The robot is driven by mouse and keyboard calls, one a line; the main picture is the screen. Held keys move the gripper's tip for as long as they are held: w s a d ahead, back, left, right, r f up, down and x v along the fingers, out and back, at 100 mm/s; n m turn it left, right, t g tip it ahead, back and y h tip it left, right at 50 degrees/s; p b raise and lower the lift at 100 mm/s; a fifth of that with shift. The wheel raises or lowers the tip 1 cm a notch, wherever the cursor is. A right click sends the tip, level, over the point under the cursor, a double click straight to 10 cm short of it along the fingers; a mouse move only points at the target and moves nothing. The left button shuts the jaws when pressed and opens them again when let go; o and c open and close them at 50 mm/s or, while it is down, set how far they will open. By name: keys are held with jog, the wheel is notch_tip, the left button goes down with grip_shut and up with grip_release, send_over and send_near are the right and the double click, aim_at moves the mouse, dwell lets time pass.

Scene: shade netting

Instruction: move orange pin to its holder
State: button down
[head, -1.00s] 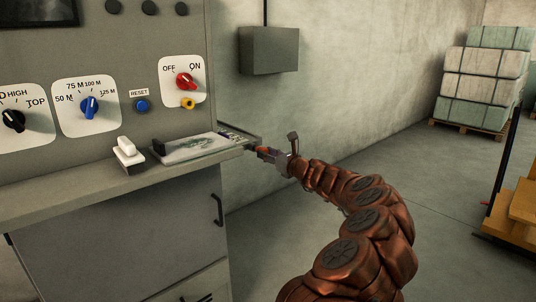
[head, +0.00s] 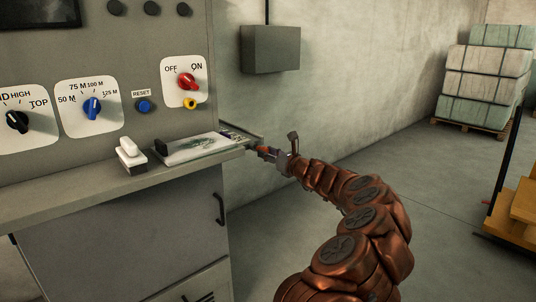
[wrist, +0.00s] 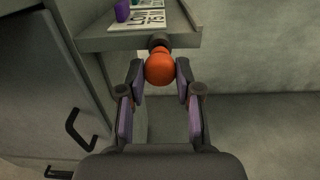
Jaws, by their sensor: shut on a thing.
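In the wrist view the orange pin (wrist: 160,68) shows as a round orange head between my fingertips, with a dark end toward the shelf edge. My gripper (wrist: 160,75) is shut on it, just off the front edge of the shelf; whether the pin's dark end touches the edge cannot be told. In the head view my gripper (head: 268,153) is beside the right end of the console ledge, and the pin is too small to make out clearly. A purple pin (wrist: 122,10) stands on the shelf beside white lettered labels (wrist: 150,18). I cannot identify the orange pin's holder for certain.
Knobs and a yellow ring (head: 190,104) are on the panel above. A cabinet handle (head: 219,209) is below.

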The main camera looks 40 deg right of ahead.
jog(key=shift+w+p, duration=0.45)
jog(key=shift+w, duration=0.15)
jog(key=c, duration=0.7)
grip_release()
jog(key=shift+s+a, duration=0.1)
jog(key=shift+s, duration=5.85)
